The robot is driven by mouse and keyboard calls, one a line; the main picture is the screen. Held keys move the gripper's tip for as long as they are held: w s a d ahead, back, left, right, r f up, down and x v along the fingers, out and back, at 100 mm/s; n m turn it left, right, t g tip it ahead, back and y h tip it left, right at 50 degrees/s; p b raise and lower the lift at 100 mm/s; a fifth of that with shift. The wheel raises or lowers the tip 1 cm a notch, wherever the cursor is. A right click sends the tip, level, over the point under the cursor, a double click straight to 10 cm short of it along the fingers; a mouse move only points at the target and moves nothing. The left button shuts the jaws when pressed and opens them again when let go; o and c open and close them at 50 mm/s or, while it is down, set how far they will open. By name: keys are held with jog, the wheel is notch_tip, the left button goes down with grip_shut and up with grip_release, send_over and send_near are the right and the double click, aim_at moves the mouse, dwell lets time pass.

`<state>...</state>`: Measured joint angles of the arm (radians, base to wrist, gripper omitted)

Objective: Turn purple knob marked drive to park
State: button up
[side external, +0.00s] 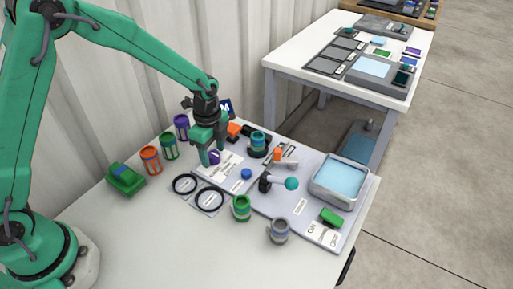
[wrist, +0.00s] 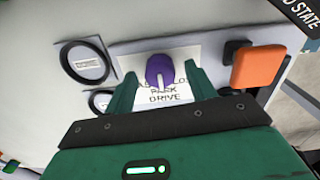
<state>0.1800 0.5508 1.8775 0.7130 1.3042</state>
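The purple knob (wrist: 159,66) sits on a white label plate (wrist: 187,62) in the wrist view, with a pale pointer strip on its lower side. The words PARK and DRIVE show below it, with another word above them partly hidden by the knob. I cannot tell for sure which word the strip marks. In the side view the knob (side external: 214,157) is partly hidden by my gripper (side external: 212,158). My gripper is open, with its two green fingers (wrist: 161,78) on either side of the knob and a visible gap on each side.
An orange block-shaped part (wrist: 258,66) stands right of the knob. Two black rings (side external: 209,199) lie nearer on the table. Several coloured cans stand at the left.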

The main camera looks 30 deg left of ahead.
aim_at(211, 154)
jog(key=shift+r, duration=3.85)
jog(key=shift+r, duration=0.1)
jog(key=s+a+r+n+t, duration=0.3)
jog(key=s+a+r+n, duration=0.2)
jog(key=s+r+n, duration=0.5)
jog(key=s+a+r+n+t, duration=0.1)
jog(key=s+r+n, duration=0.1)
jog(key=s, duration=0.3)
jog(key=s+a+r+n+t, duration=0.1)
jog(key=s+a+r+n, duration=0.1)
jog(key=s+n, duration=0.3)
jog(key=shift+s+r+t, duration=0.25)
jog(key=shift+s+t, duration=0.05)
jog(key=shift+s, duration=0.5)
